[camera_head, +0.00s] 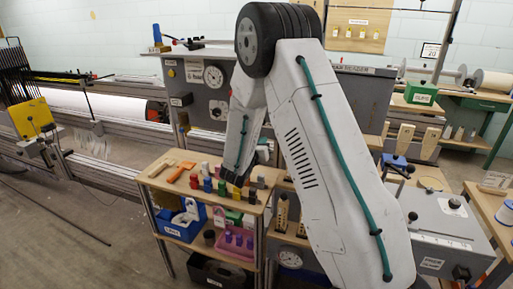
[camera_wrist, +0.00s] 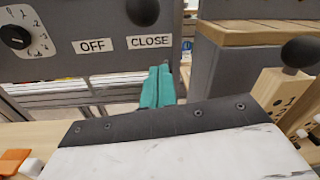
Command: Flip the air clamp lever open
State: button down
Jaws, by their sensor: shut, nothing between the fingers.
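My gripper (camera_wrist: 158,85) shows in the wrist view as two teal fingers, closed together with nothing between them. It points at a grey panel (camera_wrist: 60,62) with "OFF" and "CLOSE" labels. A black ball knob (camera_wrist: 143,12) is above the "CLOSE" label, just above and left of my fingertips; I see no contact. Another black ball knob (camera_wrist: 300,53) is at the right edge. I cannot tell which knob belongs to the air clamp lever, and no lever shaft shows clearly.
A dial (camera_wrist: 17,36) is on the panel's left. Wooden blocks (camera_wrist: 275,95) stand at the right of the wrist view. In the head view, a small wooden table (camera_head: 160,178) with coloured pieces, a blue bin (camera_head: 183,232) and a grey box (camera_head: 440,225) flank my arm.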

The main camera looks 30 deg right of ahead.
jog(key=r, duration=0.1)
jog(key=w+r, duration=0.1)
jog(key=r, duration=0.1)
jog(key=shift+w+d+r, duration=0.2)
jog(key=shift+d+r, duration=0.15)
